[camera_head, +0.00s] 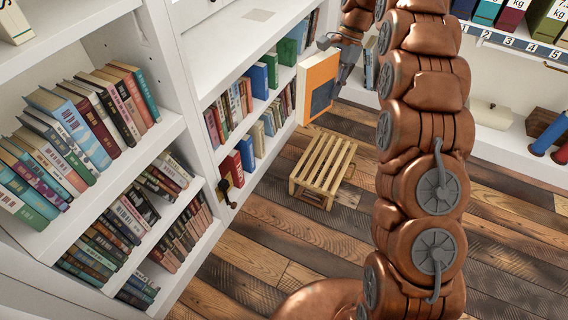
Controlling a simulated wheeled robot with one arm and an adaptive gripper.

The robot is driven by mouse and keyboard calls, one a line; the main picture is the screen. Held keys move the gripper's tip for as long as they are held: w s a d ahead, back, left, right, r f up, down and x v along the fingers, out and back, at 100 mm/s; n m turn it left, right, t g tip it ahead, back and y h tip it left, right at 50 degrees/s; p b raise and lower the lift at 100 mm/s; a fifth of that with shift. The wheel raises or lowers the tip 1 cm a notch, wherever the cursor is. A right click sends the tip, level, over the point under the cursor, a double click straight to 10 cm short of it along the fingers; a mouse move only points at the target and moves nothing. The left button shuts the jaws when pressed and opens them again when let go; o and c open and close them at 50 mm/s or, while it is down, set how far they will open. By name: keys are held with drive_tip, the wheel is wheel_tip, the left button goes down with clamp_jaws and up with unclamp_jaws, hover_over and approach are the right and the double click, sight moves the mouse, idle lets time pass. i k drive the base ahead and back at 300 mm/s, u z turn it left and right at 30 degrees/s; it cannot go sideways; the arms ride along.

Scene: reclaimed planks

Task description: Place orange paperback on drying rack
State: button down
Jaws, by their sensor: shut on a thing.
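The orange paperback (308,75) is held upright in the air, with a dark panel on its cover and pale page edges at its left. My gripper (338,62) is shut on the book's right side; its fingertips are partly hard to make out. The wooden slatted drying rack (323,165) stands on the floor, below and slightly right of the book. Its top slats look bare. The book is apart from the rack and close to the shelf at the left.
White bookshelves (185,75) full of books stand at the left. Another white shelf (492,130) at the right holds blue and red rollers (549,134) and a wooden block. The plank floor (270,230) around the rack is clear.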

sight(324, 164)
drive_tip(key=u, duration=0.3)
drive_tip(key=i, duration=1)
